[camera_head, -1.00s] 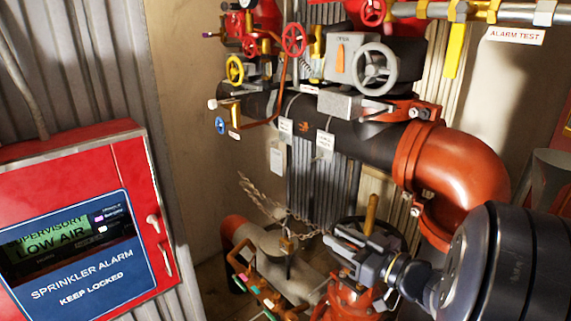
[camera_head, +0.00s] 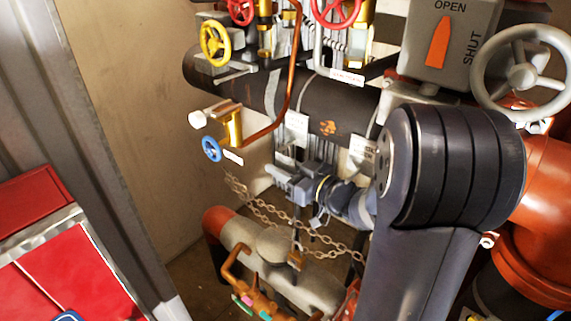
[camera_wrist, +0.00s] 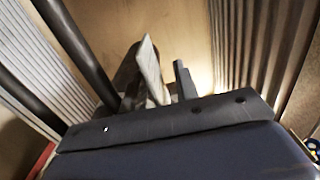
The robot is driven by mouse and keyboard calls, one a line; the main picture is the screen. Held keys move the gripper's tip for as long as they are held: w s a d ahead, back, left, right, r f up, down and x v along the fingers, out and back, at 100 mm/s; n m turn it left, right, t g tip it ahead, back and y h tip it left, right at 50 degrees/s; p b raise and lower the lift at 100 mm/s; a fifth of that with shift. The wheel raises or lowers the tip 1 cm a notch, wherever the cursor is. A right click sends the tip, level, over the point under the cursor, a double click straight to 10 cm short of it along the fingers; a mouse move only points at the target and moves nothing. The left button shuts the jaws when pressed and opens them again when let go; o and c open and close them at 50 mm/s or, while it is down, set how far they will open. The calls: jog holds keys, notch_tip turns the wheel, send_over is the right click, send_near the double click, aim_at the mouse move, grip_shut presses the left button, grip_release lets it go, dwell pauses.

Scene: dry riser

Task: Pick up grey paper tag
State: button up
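My gripper (camera_head: 280,181) is in front of the black pipe's lower side, with its fingers pointing left and apart. In the wrist view a pale, flat slab (camera_wrist: 150,68) stands upright close to the finger (camera_wrist: 184,80). It may be the grey paper tag, but I cannot tell whether it is touched. Which tag is the grey one is unclear.
The black pipe (camera_head: 330,105) runs across above my gripper. A rusty chain (camera_head: 265,212) and a padlock (camera_head: 296,259) are below it. A blue handwheel (camera_head: 211,149) and brass valve (camera_head: 231,127) are to the left. The red alarm cabinet (camera_head: 60,270) is at lower left.

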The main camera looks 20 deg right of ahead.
jog(key=shift+w+a, duration=0.25)
jog(key=shift+w, duration=0.15)
jog(key=shift+c, duration=0.6)
grip_shut()
